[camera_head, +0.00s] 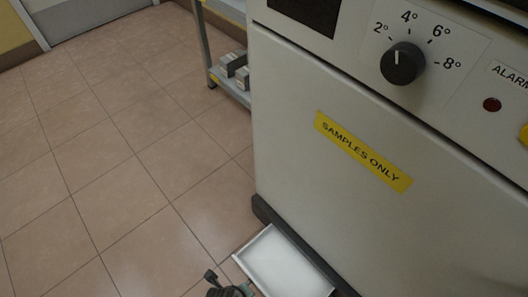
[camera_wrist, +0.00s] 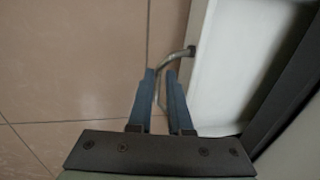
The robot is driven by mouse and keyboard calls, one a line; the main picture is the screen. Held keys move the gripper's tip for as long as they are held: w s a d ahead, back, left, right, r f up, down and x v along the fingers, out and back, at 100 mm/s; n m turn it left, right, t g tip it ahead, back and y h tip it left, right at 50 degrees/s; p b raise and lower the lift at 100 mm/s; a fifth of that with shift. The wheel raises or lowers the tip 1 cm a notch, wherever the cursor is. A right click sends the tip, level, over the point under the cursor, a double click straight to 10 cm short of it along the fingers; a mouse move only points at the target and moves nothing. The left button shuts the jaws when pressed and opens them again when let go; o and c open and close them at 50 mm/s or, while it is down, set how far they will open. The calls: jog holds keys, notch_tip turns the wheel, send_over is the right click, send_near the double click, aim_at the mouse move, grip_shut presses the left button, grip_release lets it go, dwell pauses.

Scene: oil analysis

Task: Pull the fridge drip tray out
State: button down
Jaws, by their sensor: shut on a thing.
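The white drip tray (camera_head: 278,262) sticks out at floor level from the dark base of the fridge (camera_head: 310,150). Its white surface also shows at the right of the wrist view (camera_wrist: 215,62). My gripper (camera_wrist: 161,75) is shut on the tray's thin metal handle (camera_wrist: 180,52), a bent bar on the tray's front edge. The bar passes between the blue fingertips. In the head view my gripper (camera_head: 228,289) is at the bottom edge, beside the tray's near left side, and its fingertips are hard to make out. The tray's back end is hidden under the fridge.
Tiled floor (camera_head: 110,160) is clear to the left of the tray. A grey metal shelf (camera_head: 230,88) with small boxes stands behind the fridge. The fridge front has a temperature knob (camera_head: 403,64) and a yellow "SAMPLES ONLY" label (camera_head: 362,152).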

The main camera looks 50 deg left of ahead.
jog(key=s, duration=0.6)
jog(key=shift+s+a+f+p, duration=0.15)
jog(key=shift+a+f+p, duration=0.1)
jog(key=shift+p, duration=0.1)
jog(key=c, duration=0.9)
grip_release()
jog(key=shift+r, duration=0.1)
jog(key=shift+c, duration=0.2)
jog(key=shift+w, duration=0.2)
jog(key=shift+r, duration=0.15)
